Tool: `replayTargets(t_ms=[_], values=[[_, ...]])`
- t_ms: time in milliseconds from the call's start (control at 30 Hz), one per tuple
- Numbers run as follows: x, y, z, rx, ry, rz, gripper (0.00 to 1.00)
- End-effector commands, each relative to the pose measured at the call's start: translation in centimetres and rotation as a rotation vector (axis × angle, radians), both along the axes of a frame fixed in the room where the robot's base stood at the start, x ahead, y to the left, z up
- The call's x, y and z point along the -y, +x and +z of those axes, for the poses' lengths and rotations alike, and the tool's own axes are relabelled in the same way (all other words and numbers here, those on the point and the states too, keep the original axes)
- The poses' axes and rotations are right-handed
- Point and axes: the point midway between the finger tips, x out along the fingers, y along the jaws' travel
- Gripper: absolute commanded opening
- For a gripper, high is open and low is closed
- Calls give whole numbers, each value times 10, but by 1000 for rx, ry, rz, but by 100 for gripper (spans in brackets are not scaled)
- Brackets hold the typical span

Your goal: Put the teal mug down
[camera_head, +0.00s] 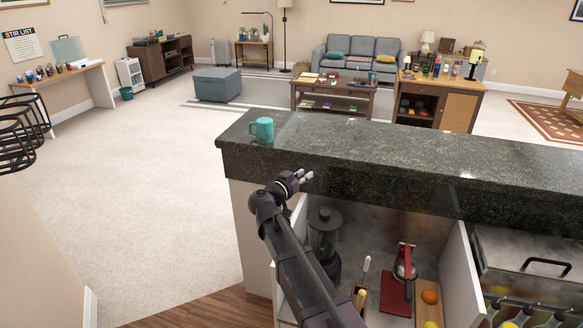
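The teal mug (264,130) stands upright on the dark stone counter (400,160), near its left end, with its handle to the left. My gripper (306,176) is in front of the counter's front edge, to the right of and lower in the picture than the mug. A clear gap shows between my gripper and the mug. The fingers are small in this view, and I cannot tell how far apart they are. I see nothing held in them.
Below the counter an open cabinet holds a blender (325,240), a red juicer (400,275), and an orange (430,296). Its open door (461,275) sticks out at the right. The counter top right of the mug is clear. Carpeted floor (140,190) is free at left.

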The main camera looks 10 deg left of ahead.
Motion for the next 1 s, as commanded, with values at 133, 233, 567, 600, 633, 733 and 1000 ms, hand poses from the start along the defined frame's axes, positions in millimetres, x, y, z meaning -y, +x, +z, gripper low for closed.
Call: replayTargets(t_ms=[133,233,567,600,633,733,1000], values=[[49,-1,-17,-106,2,-73,33],[87,-6,-34,-207,7,-125,33],[219,-54,-104,-682,83,-235,33],[231,-62,-112,-740,97,-231,33],[239,-68,-118,-784,109,-228,33],[263,-91,-135,-921,153,-201,33],[299,-147,-176,-1202,279,-54,33]])
